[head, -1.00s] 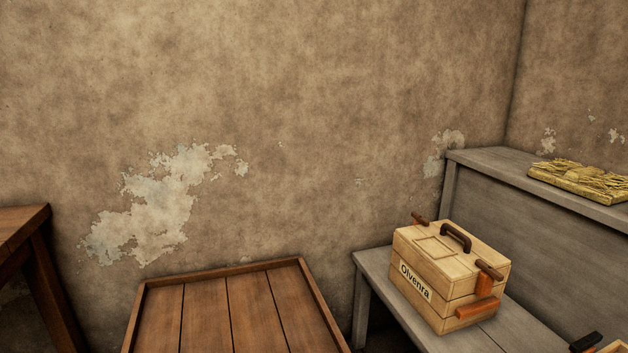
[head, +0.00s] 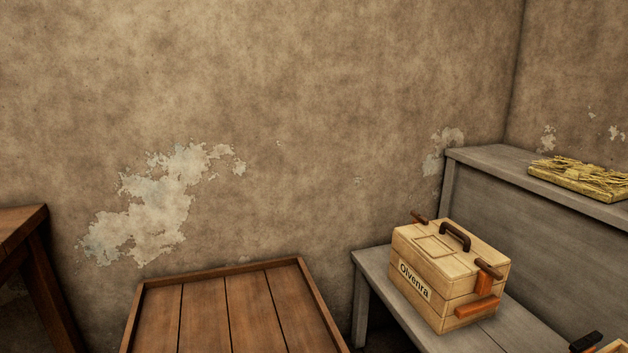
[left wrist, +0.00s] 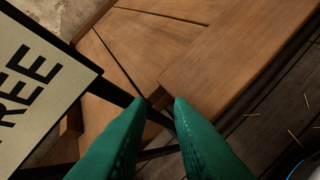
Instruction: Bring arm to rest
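My left gripper (left wrist: 162,101) shows in the left wrist view as two green fingers. A narrow gap is between the fingertips and nothing is held in it. It is in front of brown wooden boards (left wrist: 215,60); whether it touches them I cannot tell. Neither gripper shows in the head view, and my right gripper is in no frame. No handwheel press shows clearly in these frames.
A sign (left wrist: 35,85) reading "FREE" is left of my left fingers. In the head view, a rimmed wooden tabletop (head: 205,310) stands low in the middle. A wooden box (head: 448,275) sits on a grey bench (head: 385,285).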

